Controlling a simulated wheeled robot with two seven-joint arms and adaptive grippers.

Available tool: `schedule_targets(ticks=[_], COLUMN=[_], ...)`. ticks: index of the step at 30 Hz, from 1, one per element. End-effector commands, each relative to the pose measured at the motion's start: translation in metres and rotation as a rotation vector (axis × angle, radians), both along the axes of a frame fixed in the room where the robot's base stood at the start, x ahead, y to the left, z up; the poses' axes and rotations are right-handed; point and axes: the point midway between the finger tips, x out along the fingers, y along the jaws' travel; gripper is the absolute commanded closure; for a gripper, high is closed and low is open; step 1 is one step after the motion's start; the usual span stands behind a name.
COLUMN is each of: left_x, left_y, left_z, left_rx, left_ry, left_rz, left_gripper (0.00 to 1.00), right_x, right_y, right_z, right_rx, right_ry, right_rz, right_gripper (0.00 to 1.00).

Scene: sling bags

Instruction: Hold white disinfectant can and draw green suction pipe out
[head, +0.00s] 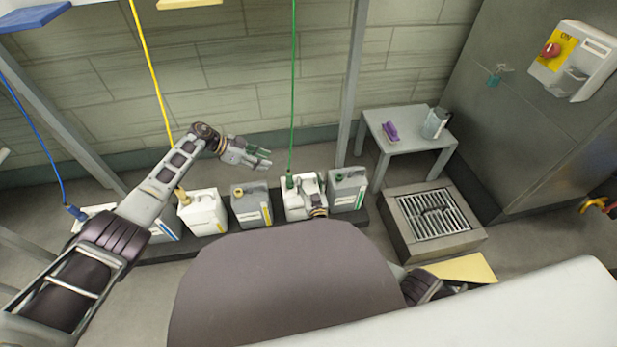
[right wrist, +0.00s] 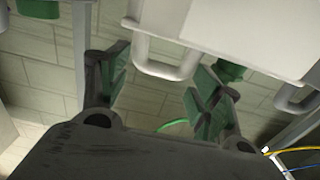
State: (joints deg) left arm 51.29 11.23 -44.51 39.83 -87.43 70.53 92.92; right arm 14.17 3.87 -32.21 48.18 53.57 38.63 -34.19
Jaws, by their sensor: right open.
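The green suction pipe (head: 293,90) hangs from above and runs down to this can's green neck (head: 289,182). In the right wrist view the white can (right wrist: 235,28) is at the top, with its handle (right wrist: 165,68) beyond and between the fingertips. My right gripper (right wrist: 160,66) is open, with no visible hold on the handle; in the head view it is at the can, partly hidden. My left gripper (head: 266,158) looks open and empty, above the cans and left of the green pipe.
A grey can (head: 251,206) stands left of the white can and another grey can (head: 347,190) right of it. A second white can (head: 204,214) holds the yellow pipe (head: 152,75). A small table (head: 402,122) and floor grate (head: 440,215) are at the right.

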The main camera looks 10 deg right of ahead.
Motion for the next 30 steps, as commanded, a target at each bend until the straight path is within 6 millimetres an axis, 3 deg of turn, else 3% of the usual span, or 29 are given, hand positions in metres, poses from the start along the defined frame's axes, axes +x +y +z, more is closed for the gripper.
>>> schedule_targets(ticks=[15, 30], left_x=[0.0, 0.0], left_y=[0.0, 0.0], left_z=[0.0, 0.0], left_rx=[0.0, 0.0], left_ry=[0.0, 0.0], left_rz=[0.0, 0.0], left_gripper=[0.64, 0.64], right_x=[0.027, 0.031], right_y=[0.0, 0.0], right_z=[0.0, 0.0], right_rx=[0.0, 0.0], right_ry=[-0.001, 0.0], right_rz=[0.0, 0.0], right_gripper=[0.35, 0.35])
